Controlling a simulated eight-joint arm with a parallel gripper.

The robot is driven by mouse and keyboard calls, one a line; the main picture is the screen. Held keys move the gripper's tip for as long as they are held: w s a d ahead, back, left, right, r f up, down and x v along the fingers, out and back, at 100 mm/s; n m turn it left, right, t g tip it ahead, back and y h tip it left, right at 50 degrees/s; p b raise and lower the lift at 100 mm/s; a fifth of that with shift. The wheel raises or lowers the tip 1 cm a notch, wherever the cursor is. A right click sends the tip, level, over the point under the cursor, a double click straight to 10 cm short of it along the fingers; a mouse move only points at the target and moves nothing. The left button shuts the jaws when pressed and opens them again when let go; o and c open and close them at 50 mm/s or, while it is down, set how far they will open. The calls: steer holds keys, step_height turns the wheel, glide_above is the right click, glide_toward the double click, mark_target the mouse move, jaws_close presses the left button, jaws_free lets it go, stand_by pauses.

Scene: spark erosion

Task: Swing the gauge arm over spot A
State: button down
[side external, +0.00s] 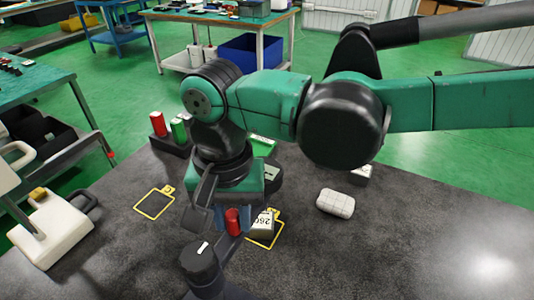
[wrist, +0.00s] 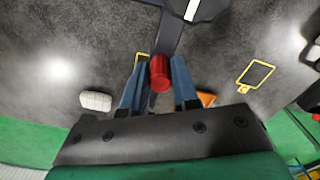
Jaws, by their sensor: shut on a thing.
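The gauge arm is a dark bar (wrist: 172,38) that runs from a dark round pivot post (side external: 200,262) at the front of the bench. Its red knob (side external: 232,221) stands near the outer end and also shows in the wrist view (wrist: 160,72). My gripper (side external: 233,217) is shut on the red knob, one blue finger on each side. One yellow outlined spot (side external: 139,207) lies bare to the left. Another yellow outlined spot (side external: 273,245) lies just right of my gripper, with a numbered pale block (side external: 263,224) on it. I cannot read which spot is A.
A white rounded block (side external: 336,203) lies to the right. A holder with red (side external: 158,124) and green (side external: 179,130) cylinders stands behind left. A white machine (side external: 52,228) stands at the left edge. An orange piece (wrist: 206,98) shows beside my finger. The right front of the bench is clear.

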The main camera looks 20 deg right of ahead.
mark_target(234, 214)
steer(key=shift+d, duration=0.15)
steer(key=c, duration=0.7)
jaws_free()
steer(key=shift+o, duration=0.2)
steer(key=shift+r, duration=0.1)
steer(key=shift+r, duration=2.75)
